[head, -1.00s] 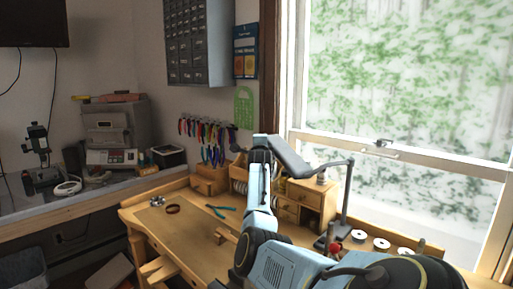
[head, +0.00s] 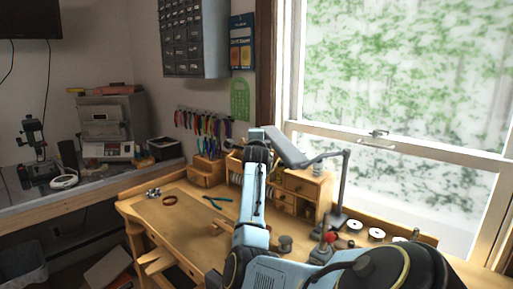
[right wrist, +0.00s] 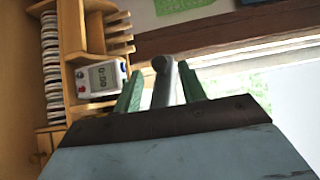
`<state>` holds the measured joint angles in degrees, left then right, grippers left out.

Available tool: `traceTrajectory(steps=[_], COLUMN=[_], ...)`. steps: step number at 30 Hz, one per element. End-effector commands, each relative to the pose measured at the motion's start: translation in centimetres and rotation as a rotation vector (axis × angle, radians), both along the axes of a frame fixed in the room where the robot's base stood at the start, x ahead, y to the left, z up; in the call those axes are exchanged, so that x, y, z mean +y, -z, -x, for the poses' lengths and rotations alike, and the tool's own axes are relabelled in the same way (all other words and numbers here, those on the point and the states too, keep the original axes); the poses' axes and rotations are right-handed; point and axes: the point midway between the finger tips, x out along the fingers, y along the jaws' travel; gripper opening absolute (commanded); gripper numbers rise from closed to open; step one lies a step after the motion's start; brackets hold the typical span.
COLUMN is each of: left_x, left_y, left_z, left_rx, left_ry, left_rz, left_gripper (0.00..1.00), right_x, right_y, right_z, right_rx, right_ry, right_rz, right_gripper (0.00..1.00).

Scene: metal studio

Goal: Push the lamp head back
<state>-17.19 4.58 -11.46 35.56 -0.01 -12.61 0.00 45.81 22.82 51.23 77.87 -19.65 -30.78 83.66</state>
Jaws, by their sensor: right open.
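The grey desk lamp stands on the bench in the head view, with an upright post (head: 342,185) bending over to the left. Its flat lamp head (head: 287,148) slopes at the left end of that arm. My right arm reaches up from the lower right, and its wrist is beside the left end of the lamp head; its fingers are hidden there. In the right wrist view my right gripper (right wrist: 161,92) is open. A grey rod with a rounded end (right wrist: 161,66), apparently part of the lamp, shows between the green fingers; I cannot tell whether they touch. My left gripper is out of view.
A wooden drawer organiser (head: 305,187) stands behind the arm. A white device with a display (right wrist: 101,79) is near the fingers in the wrist view. Pliers (head: 212,201) and white spools (head: 376,233) lie on the bench. A window (head: 400,90) is behind the lamp.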

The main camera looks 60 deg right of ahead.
Motion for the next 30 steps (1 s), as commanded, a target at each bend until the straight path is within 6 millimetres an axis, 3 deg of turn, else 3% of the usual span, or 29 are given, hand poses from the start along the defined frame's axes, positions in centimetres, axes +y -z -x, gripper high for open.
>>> traceTrajectory(steps=[15, 30], left_x=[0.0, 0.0], left_y=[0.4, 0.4], left_z=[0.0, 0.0], left_rx=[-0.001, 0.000], left_ry=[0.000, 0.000], left_rz=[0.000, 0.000], left_gripper=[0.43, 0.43], right_x=[6.4, 7.3], right_y=[0.0, 0.0], right_z=[3.5, 4.0], right_rx=[-0.003, -0.001], right_ry=[0.001, 0.002], right_rz=[-0.001, 0.000], right_gripper=[0.41, 0.41])
